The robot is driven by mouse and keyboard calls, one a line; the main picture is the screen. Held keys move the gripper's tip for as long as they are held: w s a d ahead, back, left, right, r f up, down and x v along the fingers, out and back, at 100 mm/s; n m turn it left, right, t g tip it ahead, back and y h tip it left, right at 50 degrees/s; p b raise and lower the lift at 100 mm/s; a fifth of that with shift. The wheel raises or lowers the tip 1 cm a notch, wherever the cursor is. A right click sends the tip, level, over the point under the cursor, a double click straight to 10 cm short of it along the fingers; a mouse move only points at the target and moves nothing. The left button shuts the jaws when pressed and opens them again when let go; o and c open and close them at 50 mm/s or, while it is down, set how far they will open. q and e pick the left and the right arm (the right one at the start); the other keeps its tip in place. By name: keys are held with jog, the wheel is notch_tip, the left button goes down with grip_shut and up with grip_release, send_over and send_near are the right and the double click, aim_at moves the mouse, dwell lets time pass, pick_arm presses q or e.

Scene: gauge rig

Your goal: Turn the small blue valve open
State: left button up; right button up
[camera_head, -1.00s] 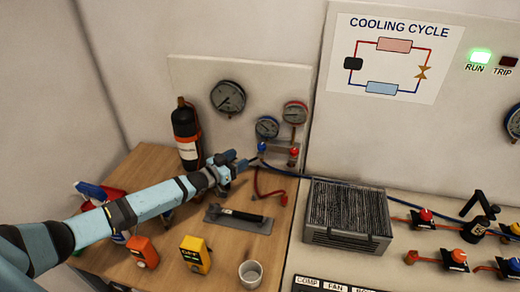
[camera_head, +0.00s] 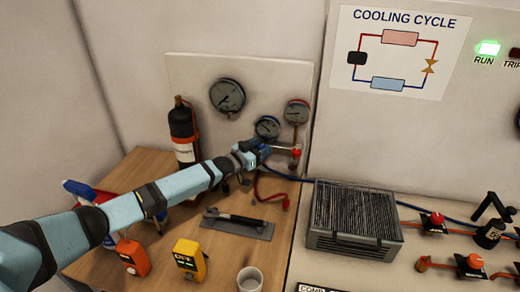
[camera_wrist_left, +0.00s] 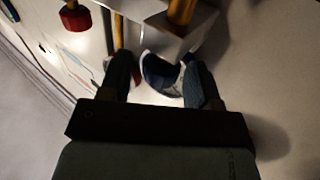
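The small blue valve (camera_wrist_left: 158,75) shows in the left wrist view as a dark blue knob below the pale manifold block (camera_wrist_left: 182,38). My left gripper (camera_wrist_left: 163,78) has one finger on each side of the knob. A gap shows beside the left finger; the right finger is very close to the knob, and I cannot tell whether it touches. In the head view my left gripper (camera_head: 264,149) is at the manifold under the small blue-rimmed gauge (camera_head: 267,127) and hides the blue valve. My right gripper is in neither view.
A small red valve (camera_head: 296,153) sits just right of the gripper, with a red hose (camera_head: 271,196) hanging below. A black cylinder (camera_head: 184,135) stands left behind the arm. A finned unit (camera_head: 353,215) is at right. A cup (camera_head: 250,279) and yellow meter (camera_head: 188,259) stand in front.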

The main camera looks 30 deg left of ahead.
pick_arm(q)
jog(key=c, duration=0.8)
jog(key=shift+d+r+n+y+p, duration=0.2)
jog(key=shift+r+n+y+p, duration=0.15)
jog(key=shift+p, duration=0.3)
jog(key=shift+t, duration=0.3)
jog(key=shift+a+f+n+y+p, duration=0.1)
jog(key=shift+f+n+y+p, duration=0.1)
jog(key=shift+n+y+p, duration=0.3)
jog(key=shift+f, duration=0.1)
jog(key=o, duration=0.9)
jog(key=shift+s, duration=0.1)
